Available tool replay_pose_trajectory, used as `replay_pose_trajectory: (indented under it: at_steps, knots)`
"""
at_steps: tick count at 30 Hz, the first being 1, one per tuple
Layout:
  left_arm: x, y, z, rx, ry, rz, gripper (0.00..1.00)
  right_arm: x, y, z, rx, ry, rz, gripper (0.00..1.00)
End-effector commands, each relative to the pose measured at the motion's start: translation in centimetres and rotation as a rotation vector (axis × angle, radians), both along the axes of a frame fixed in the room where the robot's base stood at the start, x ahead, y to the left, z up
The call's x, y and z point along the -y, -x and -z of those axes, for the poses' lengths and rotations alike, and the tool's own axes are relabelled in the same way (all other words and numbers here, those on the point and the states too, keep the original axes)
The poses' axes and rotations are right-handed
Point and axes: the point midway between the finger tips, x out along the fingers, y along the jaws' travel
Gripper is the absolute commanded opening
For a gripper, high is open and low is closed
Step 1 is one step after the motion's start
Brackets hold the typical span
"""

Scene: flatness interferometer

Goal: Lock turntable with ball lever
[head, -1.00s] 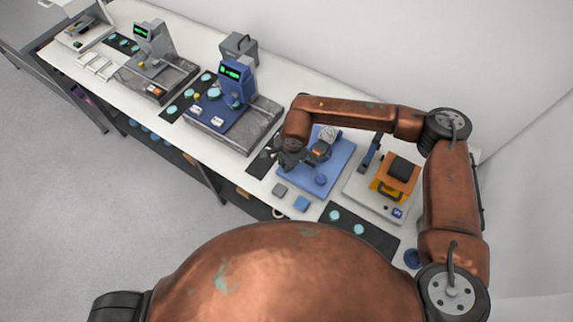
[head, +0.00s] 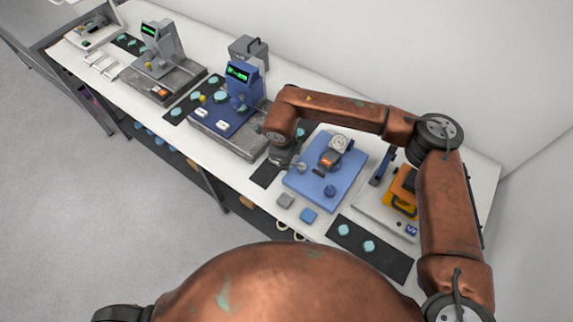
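The blue fixture (head: 347,181) stands on the white bench, with a dial gauge (head: 339,144), an orange and dark part (head: 330,160) and a blue knob (head: 330,190) on it. A small grey ball (head: 301,167), possibly the ball lever, shows at the fixture's left edge. My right gripper (head: 286,160) is at that left edge, close beside the ball; I cannot tell whether they touch. Its fingers are small and partly hidden by its wrist, so their opening is unclear. I cannot make out a turntable for certain. My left gripper is not in view.
A blue instrument with a green display (head: 242,85) and a grey one (head: 160,48) stand to the left. An orange device (head: 402,190) is to the right, partly behind my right arm.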

Motion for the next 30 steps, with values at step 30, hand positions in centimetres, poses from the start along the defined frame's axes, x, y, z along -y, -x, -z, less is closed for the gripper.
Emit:
replay_pose_trajectory:
  at_steps: [30]
  knots:
    - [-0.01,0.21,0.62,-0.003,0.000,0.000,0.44,-0.06,-0.92,-0.13,0.001,-0.003,0.169,0.22]
